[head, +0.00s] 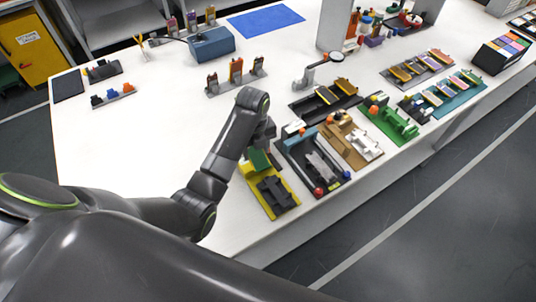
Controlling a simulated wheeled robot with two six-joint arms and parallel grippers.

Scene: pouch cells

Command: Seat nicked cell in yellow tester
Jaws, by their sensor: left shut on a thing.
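The yellow tester (281,211) stands near the front edge of the table, with a dark fixture (276,192) on its base. A green part (259,161) shows at its back end, directly below my left gripper. My left gripper (264,141) is at the back end of the tester, pointing down. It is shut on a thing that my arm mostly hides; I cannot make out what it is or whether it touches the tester. I cannot pick out the nicked cell. My right gripper is not in view.
A dark blue-grey fixture (333,184) with red knobs stands close right of the tester. Beyond it are a tan fixture (366,157), a green fixture (394,127) and racks of coloured cells (447,93).

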